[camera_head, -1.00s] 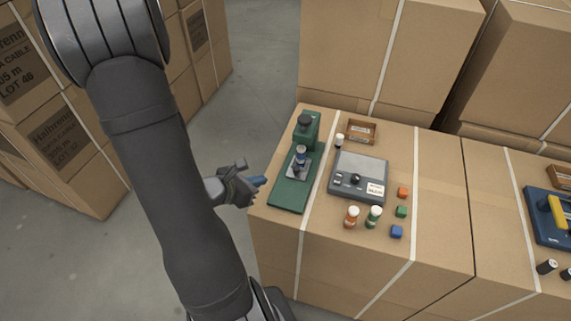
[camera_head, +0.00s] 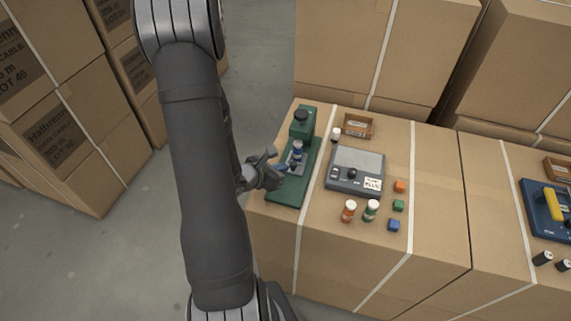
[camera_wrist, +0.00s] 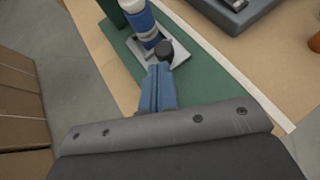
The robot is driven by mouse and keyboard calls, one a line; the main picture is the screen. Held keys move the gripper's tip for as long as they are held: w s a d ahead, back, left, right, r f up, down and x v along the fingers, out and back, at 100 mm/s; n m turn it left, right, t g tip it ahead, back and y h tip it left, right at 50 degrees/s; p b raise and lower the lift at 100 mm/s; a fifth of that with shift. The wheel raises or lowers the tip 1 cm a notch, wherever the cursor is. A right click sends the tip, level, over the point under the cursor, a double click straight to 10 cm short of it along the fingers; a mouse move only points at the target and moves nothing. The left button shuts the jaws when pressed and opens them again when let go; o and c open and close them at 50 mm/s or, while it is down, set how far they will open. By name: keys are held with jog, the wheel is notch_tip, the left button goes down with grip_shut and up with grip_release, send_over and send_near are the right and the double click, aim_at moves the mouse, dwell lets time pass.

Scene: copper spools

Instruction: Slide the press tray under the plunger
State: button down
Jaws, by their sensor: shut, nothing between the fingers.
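The green press (camera_head: 303,124) stands on the carton top, its dark plunger knob (camera_head: 301,115) uppermost. The grey press tray (camera_head: 300,160) lies on its green base, in front of the upright. A blue and white vial (camera_head: 297,148) stands on the tray; it also shows in the wrist view (camera_wrist: 145,24), beside the tray's black knob (camera_wrist: 164,50). My gripper (camera_head: 285,168) is shut and empty, its blue fingertips (camera_wrist: 160,70) low over the base at the tray's near side, close to the black knob. I cannot tell whether they touch it.
A grey device (camera_head: 355,171) stands right of the press. A small brown box (camera_head: 357,125) and white-capped bottle (camera_head: 336,134) are behind.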

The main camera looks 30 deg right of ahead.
aim_at(296, 158)
jog(key=shift+w+d, duration=0.2)
jog(key=shift+d, duration=0.3)
jog(key=shift+w+d, duration=0.15)
jog(key=shift+d, duration=0.35)
jog(key=shift+w+d+r, duration=0.1)
jog(key=shift+w+d, duration=0.45)
jog(key=shift+d, duration=0.15)
jog(key=shift+s+a, duration=0.2)
jog(key=shift+a, duration=0.35)
jog(key=a, duration=0.1)
jog(key=s+a, duration=0.1)
jog(key=a, duration=0.1)
jog(key=v, duration=1)
jog(key=shift+s+a, duration=0.25)
jog(key=shift+a, duration=0.1)
